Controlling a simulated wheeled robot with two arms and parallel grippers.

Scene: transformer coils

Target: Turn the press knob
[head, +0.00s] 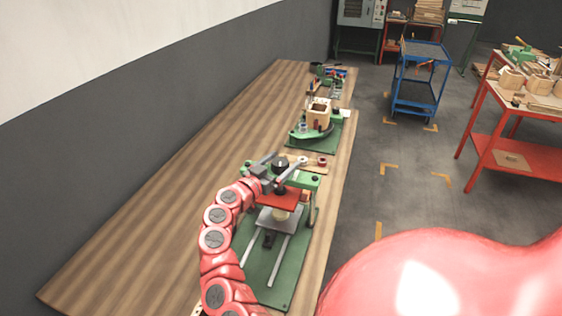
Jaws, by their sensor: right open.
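The press has a green frame (313,184), a green base plate (290,283) and two pale rails, and it stands on the wooden bench. A dark round knob (281,162) is on top of the press. My right gripper (278,164) is at the top of the press, its grey fingers apart on either side of the knob. It is open; I cannot tell whether a finger touches the knob. Below the frame are a red plate (287,202) and a small pale coil (281,214) on a grey plate. My left gripper is not in view.
The wooden bench (170,190) runs along a grey wall, its left part clear. Beyond the press stands a green fixture (305,134) with a wooden box (319,112). A blue cart (416,80) and a red table (510,150) stand across the floor.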

